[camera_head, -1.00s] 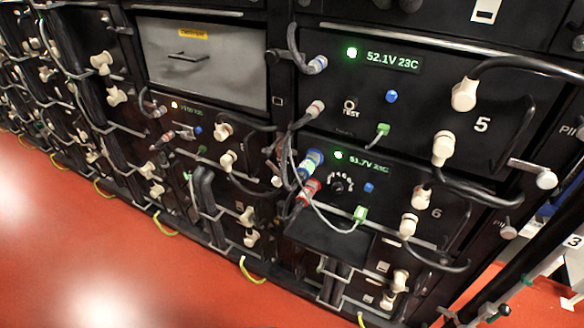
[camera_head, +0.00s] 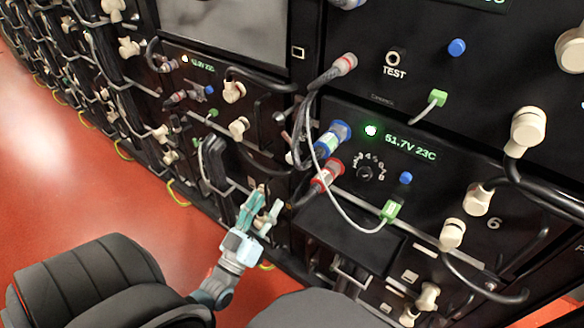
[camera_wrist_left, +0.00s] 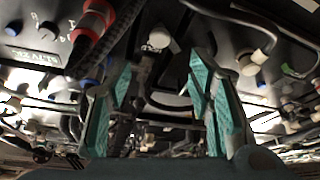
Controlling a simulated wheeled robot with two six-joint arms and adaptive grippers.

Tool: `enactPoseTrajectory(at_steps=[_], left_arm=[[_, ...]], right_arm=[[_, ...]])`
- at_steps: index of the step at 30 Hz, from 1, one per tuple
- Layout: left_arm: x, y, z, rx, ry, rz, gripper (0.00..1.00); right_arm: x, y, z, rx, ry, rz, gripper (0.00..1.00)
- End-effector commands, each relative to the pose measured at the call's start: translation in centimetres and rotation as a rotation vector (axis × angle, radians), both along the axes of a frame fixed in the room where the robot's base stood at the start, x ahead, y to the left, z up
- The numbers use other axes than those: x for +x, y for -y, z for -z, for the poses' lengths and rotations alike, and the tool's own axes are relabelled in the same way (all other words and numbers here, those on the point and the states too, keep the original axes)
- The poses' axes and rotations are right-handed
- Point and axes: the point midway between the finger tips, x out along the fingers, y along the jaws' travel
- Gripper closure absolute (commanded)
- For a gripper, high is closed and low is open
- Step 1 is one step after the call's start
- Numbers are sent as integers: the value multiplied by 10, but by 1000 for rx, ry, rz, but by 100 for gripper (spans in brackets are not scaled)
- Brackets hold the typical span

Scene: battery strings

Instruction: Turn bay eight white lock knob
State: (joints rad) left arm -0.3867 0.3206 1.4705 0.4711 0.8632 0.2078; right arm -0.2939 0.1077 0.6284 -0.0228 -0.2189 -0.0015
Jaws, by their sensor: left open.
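My left gripper (camera_head: 258,206) is low in front of the rack in the head view, its teal fingers pointing up at the lower bays. In the left wrist view the gripper (camera_wrist_left: 160,80) is open, with nothing between its fingers. A round white knob (camera_wrist_left: 159,38) shows beyond the gap between the fingertips, apart from them. No label for bay eight is readable, so I cannot tell which knob is its lock. White knobs show on the left-hand module, upper (camera_head: 232,91) and lower (camera_head: 238,127), and on bay 6, upper (camera_head: 477,198) and lower (camera_head: 452,234). My right gripper is out of view.
Blue (camera_head: 333,138) and red (camera_head: 326,176) cable plugs stick out of bay 6, with a loose grey cable looping to a green plug (camera_head: 390,211). Black handles and cables project from the rack. The red floor (camera_head: 100,190) is open at left.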

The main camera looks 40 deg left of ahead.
Motion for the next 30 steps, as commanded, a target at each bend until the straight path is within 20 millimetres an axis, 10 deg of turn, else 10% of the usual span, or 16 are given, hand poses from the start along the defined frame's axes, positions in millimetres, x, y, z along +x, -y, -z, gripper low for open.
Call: enactPoseTrajectory(at_steps=[15,27,30], left_arm=[[112,-17,-47,-1,1,-2,52],[127,-19,-53,0,-2,-2,52],[127,-19,-53,0,-2,-2,67]], right_arm=[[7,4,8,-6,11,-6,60],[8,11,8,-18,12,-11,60],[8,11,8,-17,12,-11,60]])
